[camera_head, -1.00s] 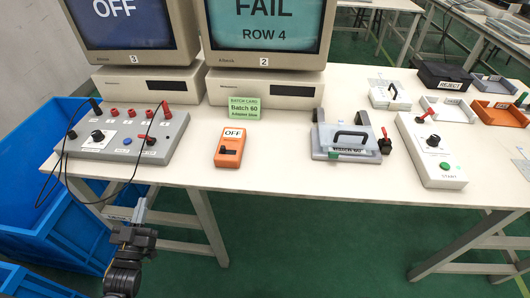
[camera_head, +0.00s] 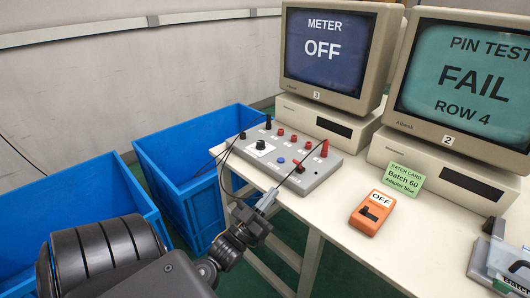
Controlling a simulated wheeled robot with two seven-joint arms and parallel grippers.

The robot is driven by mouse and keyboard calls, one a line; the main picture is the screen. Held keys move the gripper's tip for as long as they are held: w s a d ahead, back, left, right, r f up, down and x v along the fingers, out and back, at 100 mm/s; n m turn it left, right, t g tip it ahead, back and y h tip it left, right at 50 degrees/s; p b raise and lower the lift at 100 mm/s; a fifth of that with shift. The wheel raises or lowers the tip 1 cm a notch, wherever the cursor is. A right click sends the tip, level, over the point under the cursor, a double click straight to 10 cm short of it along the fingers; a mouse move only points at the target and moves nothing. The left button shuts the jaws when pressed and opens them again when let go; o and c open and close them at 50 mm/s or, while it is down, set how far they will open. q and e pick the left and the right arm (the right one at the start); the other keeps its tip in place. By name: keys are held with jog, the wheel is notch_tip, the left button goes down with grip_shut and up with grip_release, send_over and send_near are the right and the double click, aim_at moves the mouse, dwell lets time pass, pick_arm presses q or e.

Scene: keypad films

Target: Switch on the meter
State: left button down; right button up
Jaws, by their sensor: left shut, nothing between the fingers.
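The left monitor (camera_head: 325,52), labelled 3, reads "METER OFF". In front of it on the table sits a grey sloped box (camera_head: 288,165) with red and black sockets, a black knob (camera_head: 260,145), a blue button (camera_head: 281,160) and thin black leads. An orange box (camera_head: 372,212) marked "OFF" with a black switch lies to its right. My left gripper (camera_head: 268,201) is shut and empty, at the table's front edge just in front of the grey box. Whether it touches the box or the lead beside it cannot be told. My right gripper is out of view.
A second monitor (camera_head: 470,75) reads "PIN TEST FAIL ROW 4". A green batch card (camera_head: 404,180) stands before it. A grey fixture (camera_head: 500,262) is cut off at the right edge. Blue bins (camera_head: 185,165) stand on the floor left of the table (camera_head: 330,228).

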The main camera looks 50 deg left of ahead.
aim_at(289, 179)
pick_arm(q)
jog(key=x, duration=0.9)
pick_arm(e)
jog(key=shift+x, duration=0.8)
pick_arm(q)
jog(key=shift+r+p, duration=0.1)
jog(key=shift+p, duration=0.35)
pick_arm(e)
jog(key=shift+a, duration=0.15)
